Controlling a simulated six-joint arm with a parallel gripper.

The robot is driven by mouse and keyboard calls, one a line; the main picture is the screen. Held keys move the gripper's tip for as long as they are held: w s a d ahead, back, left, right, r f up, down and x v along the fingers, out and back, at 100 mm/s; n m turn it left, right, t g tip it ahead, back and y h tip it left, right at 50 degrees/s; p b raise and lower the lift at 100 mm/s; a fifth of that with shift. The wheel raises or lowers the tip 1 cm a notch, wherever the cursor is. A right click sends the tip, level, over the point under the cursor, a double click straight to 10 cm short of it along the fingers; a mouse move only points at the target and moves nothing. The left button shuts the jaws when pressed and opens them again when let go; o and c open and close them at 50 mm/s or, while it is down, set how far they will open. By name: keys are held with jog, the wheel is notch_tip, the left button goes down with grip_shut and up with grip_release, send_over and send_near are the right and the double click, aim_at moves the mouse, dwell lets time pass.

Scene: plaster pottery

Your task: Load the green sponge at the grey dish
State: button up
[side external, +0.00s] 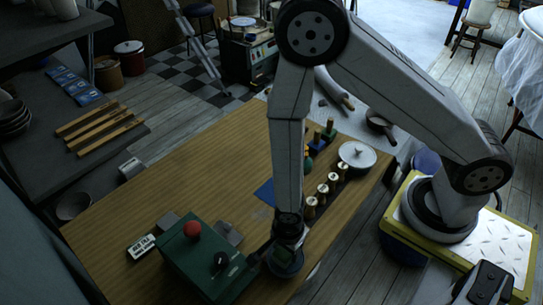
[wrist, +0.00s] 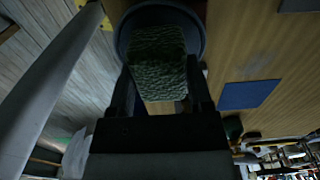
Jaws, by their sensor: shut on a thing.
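The green sponge (wrist: 158,62) is a rough dark green block. In the wrist view it is held between the two dark fingers of my gripper (wrist: 160,72), which is shut on it. The grey dish (wrist: 123,36) is round and dark, and lies behind the sponge; its rim shows around the sponge's far end. I cannot tell whether the sponge touches the dish. In the side view my gripper (side external: 284,250) is low over the table's front edge, at the dish (side external: 298,268). The sponge is hard to make out there.
A green box with a red button (side external: 192,229) stands just left of my gripper. A blue square (side external: 265,192) lies flat on the wooden table (side external: 180,185). The table's left middle is clear.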

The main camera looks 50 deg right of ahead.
jog(key=shift+f, duration=0.35)
dwell(1.5)
jog(key=shift+r, duration=0.1)
jog(key=shift+r, duration=3.45)
jog(key=shift+w, duration=0.1)
jog(key=shift+w+d+r+n, duration=0.2)
jog(key=shift+w+n, duration=0.2)
jog(key=shift+w, duration=0.05)
jog(key=shift+w+d+r+n, duration=0.15)
jog(key=shift+w+r+n, duration=0.05)
jog(key=shift+w+n, duration=0.25)
jog(key=w+d+r+n, duration=1.1)
jog(key=w+d+n, duration=0.3)
jog(key=n, duration=0.2)
jog(key=shift+r, duration=0.4)
